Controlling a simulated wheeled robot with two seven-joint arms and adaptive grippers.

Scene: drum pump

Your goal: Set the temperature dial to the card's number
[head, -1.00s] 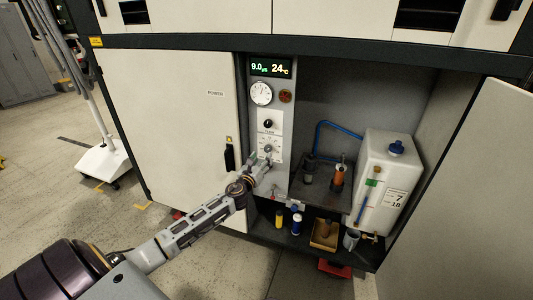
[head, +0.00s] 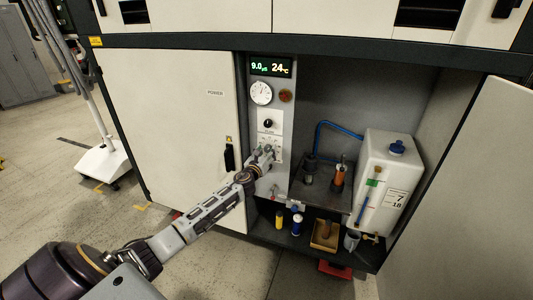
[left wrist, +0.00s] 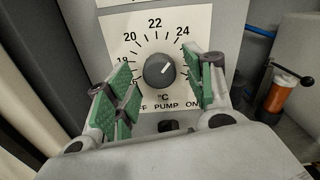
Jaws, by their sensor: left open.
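The temperature dial (left wrist: 159,70) is a dark round knob on a white plate marked 18 to 24 and beyond. Its white pointer line aims up and right, towards the side of 24. My left gripper (left wrist: 160,88) is open, its green-padded fingers to the left and right of the dial; I cannot tell whether they touch it. In the head view the left gripper (head: 266,153) covers much of the dial plate. A white card (head: 395,199) on the tank shows a 7 and an 18; its smaller print is unreadable. My right gripper is not in view.
The display (head: 271,67) reads 9.0 and 24 °C. A black pump switch (left wrist: 167,125) sits below the dial. A white tank (head: 388,165), an orange-bodied item (head: 339,177) and bottles stand to the right. A cabinet door (head: 470,200) stands open at right.

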